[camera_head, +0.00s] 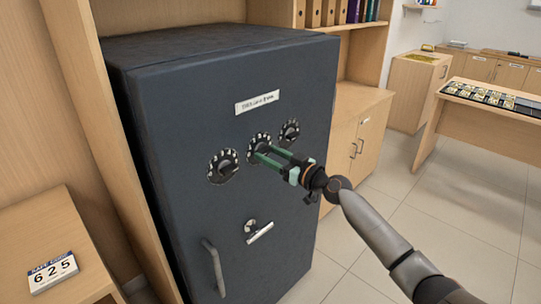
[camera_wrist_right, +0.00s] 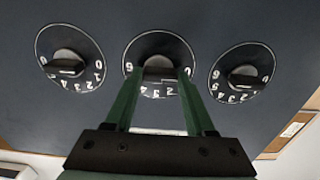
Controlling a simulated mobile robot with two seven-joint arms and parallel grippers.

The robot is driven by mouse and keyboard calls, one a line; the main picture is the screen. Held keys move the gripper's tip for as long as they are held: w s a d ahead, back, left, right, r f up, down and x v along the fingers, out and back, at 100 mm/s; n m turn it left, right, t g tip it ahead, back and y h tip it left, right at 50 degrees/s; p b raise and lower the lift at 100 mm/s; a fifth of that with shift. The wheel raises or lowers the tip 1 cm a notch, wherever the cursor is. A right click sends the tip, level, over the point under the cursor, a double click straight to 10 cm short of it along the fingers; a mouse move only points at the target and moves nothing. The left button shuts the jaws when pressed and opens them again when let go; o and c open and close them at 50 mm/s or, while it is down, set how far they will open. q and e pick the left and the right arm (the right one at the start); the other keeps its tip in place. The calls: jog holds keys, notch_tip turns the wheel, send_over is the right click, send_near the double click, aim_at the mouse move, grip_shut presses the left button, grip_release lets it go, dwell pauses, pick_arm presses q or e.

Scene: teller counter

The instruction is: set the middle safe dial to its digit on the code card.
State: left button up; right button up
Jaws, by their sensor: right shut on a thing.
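The middle safe dial (camera_head: 257,141) is a dark disc with white digits on the safe door. My right gripper (camera_head: 262,153) is shut on its knob, with green fingers on either side. In the right wrist view the middle dial (camera_wrist_right: 160,46) sits between the fingertips (camera_wrist_right: 160,76); its digits look upside down and are partly covered, so I cannot tell its setting. The code card (camera_head: 52,271) lies on the wooden surface at the lower left and reads 6 2 5. My left gripper is not in view.
The dark safe (camera_head: 190,110) also has a lower-left dial (camera_head: 223,166), an upper-right dial (camera_head: 289,132), a small lever handle (camera_head: 260,233) and a long grey handle (camera_head: 214,268). A wooden cabinet (camera_head: 355,130) stands right of it. The tiled floor (camera_head: 440,215) at right looks clear.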

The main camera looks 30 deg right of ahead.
grip_shut()
jog(key=shift+m, duration=0.9)
jog(key=m+b, duration=0.1)
jog(key=m, duration=0.1)
jog(key=shift+m, duration=0.3)
jog(key=m, duration=0.5)
jog(key=shift+m+p, duration=0.45)
jog(key=shift+m, duration=0.75)
